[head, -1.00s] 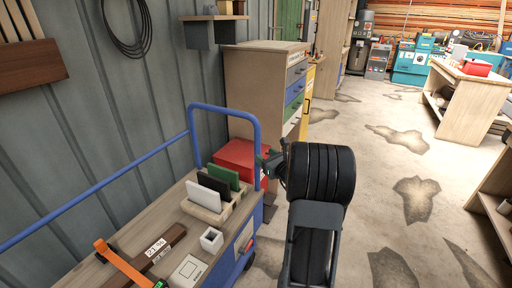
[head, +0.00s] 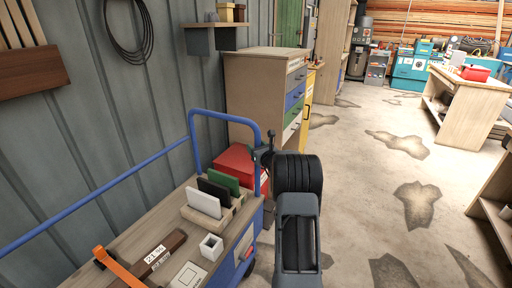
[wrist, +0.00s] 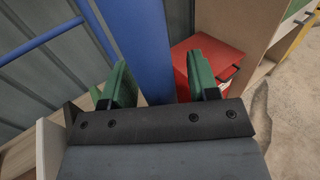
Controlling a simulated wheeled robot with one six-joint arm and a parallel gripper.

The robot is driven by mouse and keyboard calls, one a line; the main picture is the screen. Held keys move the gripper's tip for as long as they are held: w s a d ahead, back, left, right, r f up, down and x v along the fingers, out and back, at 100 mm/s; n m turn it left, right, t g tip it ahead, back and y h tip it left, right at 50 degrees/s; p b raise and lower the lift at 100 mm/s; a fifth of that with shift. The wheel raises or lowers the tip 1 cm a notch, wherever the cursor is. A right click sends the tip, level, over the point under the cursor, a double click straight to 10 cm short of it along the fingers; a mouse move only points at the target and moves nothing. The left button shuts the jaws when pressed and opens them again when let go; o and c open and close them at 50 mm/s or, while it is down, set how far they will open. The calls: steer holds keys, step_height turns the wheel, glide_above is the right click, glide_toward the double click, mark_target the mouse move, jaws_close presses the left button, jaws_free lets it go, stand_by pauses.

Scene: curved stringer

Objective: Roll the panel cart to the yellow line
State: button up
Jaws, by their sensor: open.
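The panel cart has a wooden deck (head: 135,235), blue side and blue tubular push frame (head: 224,112). It stands beside the grey wall in the head view. My gripper (head: 265,150) is at the right upright of the frame. In the wrist view my gripper's two green fingers (wrist: 161,78) are open, one on each side of a thick blue bar (wrist: 143,45). A gap shows at both sides of the bar; I cannot tell if either finger touches it. A slotted wooden rack (head: 218,220) with white, black and green plates is on the deck. I see no yellow line.
A red box (head: 236,164) sits just behind the frame, also in the wrist view (wrist: 207,60). A drawer cabinet (head: 262,90) stands beyond it. A label-bearing brown block (head: 165,251) and white cube (head: 211,247) lie on the deck. Open stained floor (head: 380,180) lies to the right.

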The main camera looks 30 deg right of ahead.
steer(key=shift+w, duration=0.4)
jaws_close()
stand_by(0.4)
